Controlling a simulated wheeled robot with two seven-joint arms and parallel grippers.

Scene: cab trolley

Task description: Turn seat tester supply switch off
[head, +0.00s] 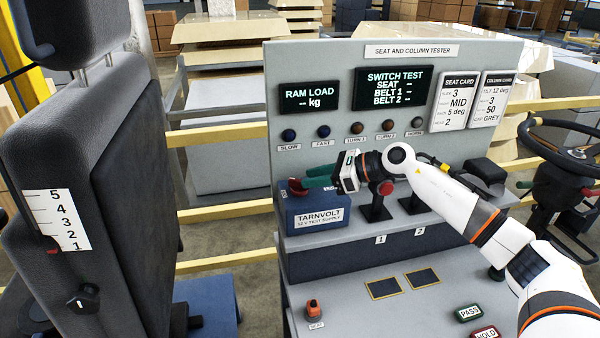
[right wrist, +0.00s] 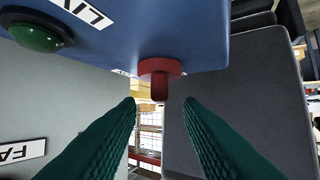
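The supply is a blue box (head: 318,218) labelled TARNVOLT 12 V TEST SUPPLY, on the tester's ledge. Its red switch (head: 297,187) shows at the box's upper left, partly hidden by my right gripper (head: 312,178). In the right wrist view the red switch (right wrist: 160,82) has a round base and a stubby lever. My right gripper (right wrist: 160,103) is open and empty, its green fingers apart, with their tips just short of the lever and to either side of it. A green lamp (right wrist: 35,38) sits by a partly cut-off label reading LIV. My left gripper is not in view.
The grey tester panel (head: 335,65) stands behind the box, with two dark displays and a row of buttons. Black stands (head: 376,208) are beside the box on the right. A dark seat (head: 125,190) with a number scale stands on the left.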

